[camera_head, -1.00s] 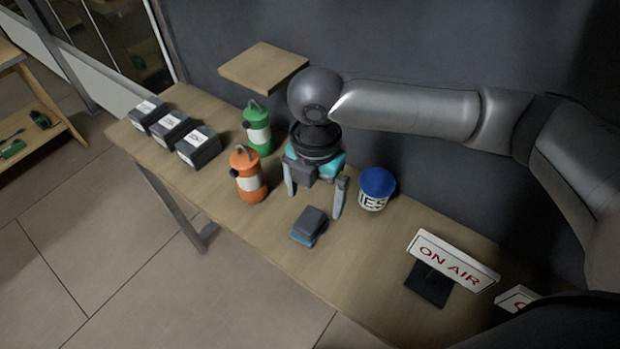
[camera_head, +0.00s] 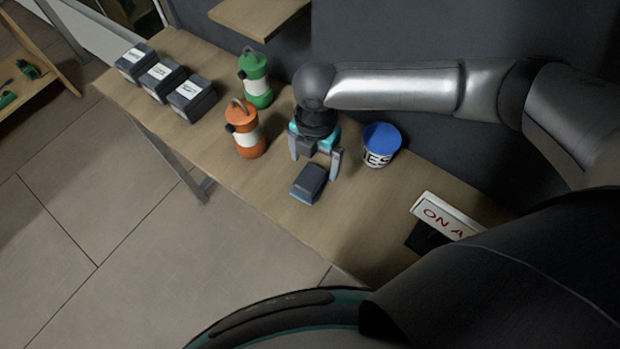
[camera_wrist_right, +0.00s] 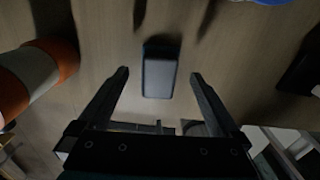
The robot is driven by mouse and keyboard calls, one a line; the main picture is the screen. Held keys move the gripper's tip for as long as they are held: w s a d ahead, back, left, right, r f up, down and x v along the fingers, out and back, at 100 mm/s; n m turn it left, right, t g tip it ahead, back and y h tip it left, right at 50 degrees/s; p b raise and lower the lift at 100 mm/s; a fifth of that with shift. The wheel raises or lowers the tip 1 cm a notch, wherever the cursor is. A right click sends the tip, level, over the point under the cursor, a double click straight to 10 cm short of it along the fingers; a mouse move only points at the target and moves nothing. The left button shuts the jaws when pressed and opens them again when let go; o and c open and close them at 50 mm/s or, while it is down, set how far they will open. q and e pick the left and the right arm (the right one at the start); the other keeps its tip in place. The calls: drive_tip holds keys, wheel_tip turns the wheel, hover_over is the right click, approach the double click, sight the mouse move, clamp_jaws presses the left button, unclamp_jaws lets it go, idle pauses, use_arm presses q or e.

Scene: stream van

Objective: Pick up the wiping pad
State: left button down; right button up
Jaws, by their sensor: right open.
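The wiping pad (camera_head: 309,184) is a small dark grey block with a blue underside. It lies on the wooden table near its front edge. My right gripper (camera_head: 314,169) is open and empty, just behind and above the pad in the head view. In the right wrist view the pad (camera_wrist_right: 159,77) shows ahead, centred between the two open fingertips (camera_wrist_right: 158,75) and apart from both. My left gripper is not in view.
An orange lantern (camera_head: 247,131) and a green lantern (camera_head: 255,80) stand left of the gripper. A blue-lidded tub (camera_head: 381,146) stands close on its right. Black boxes (camera_head: 192,97) line the left end. An ON AIR sign (camera_head: 444,214) stands at right.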

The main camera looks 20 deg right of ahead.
sight(313, 173)
drive_tip(key=f, duration=0.4)
drive_tip(key=shift+s+a, duration=0.25)
drive_tip(key=shift+f, duration=0.5)
drive_tip(key=shift+c, duration=0.2)
drive_tip(key=c, duration=1.3)
drive_tip(key=shift+r, duration=0.15)
wheel_tip(313, 173, up, 20)
drive_tip(key=shift+f+p, duration=0.1)
drive_tip(key=shift+p, duration=0.45)
